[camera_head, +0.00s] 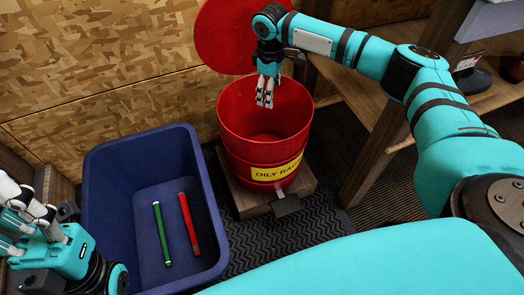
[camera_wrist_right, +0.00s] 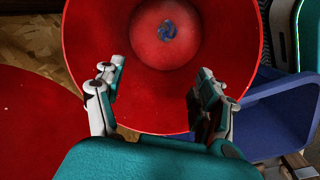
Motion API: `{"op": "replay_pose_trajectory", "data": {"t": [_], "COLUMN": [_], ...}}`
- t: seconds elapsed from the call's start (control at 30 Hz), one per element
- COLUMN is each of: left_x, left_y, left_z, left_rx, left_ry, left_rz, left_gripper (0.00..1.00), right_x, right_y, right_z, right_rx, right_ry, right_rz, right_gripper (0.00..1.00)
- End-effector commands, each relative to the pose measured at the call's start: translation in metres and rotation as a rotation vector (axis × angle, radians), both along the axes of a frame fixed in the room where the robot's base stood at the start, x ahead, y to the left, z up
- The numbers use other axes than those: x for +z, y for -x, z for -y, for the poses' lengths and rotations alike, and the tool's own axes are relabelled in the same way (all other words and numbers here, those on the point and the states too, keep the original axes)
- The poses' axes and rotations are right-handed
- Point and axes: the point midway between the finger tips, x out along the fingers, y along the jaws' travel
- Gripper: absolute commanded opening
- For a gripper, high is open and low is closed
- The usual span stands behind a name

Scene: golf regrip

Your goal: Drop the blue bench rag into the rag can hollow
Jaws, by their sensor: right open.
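The red rag can (camera_head: 234,118) stands upright with its lid swung up behind it and a yellow label on its front. My right gripper (camera_head: 265,95) is above the can's mouth, pointing down, open and empty. The right wrist view looks down into the can, with the two fingers (camera_wrist_right: 160,76) spread apart over it. A small crumpled blue thing, which looks like the blue bench rag (camera_wrist_right: 168,30), lies at the bottom of the can, apart from the fingers. My left gripper (camera_head: 18,222) is at the left edge, partly cut off; its fingertips are unclear.
A blue bin (camera_head: 112,165) left of the can holds a green grip (camera_head: 162,233) and a red grip (camera_head: 189,223). The red lid (camera_head: 222,40) stands against the wooden wall. A wooden bench (camera_head: 385,125) stands at the right. Dark ribbed matting (camera_head: 290,235) is clear in front of the can.

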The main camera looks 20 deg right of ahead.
Motion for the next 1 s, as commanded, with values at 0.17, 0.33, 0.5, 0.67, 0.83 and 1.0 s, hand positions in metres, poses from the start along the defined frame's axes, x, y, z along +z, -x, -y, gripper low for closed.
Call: {"op": "replay_pose_trajectory", "data": {"t": [0.17,0.33,0.5,0.67,0.83,1.0], "left_x": [0.000,0.000,0.000,0.000,0.000,0.000], "left_y": [0.000,0.000,0.000,0.000,0.000,0.000], "left_z": [0.000,0.000,0.000,0.000,0.000,0.000], "left_rx": [0.000,0.000,0.000,0.000,0.000,0.000], "left_ry": [0.000,0.000,0.000,0.000,0.000,0.000], "left_rz": [0.000,0.000,-0.001,-0.001,-0.001,-0.001], "left_gripper": [0.29,0.29,0.29,0.29,0.29,0.29], "right_x": [0.041,0.067,0.080,0.081,0.081,0.081], "right_y": [0.001,0.003,0.004,0.004,0.004,0.004], "right_z": [-0.003,-0.004,-0.005,-0.005,-0.005,-0.005], "right_rx": [0.001,0.001,0.001,0.001,0.001,0.001], "right_ry": [-0.001,-0.001,0.000,0.001,0.000,0.000], "right_rz": [0.004,0.002,0.000,-0.001,0.000,0.000], "right_gripper": [0.72,0.72,0.72,0.72,0.72,0.72]}}
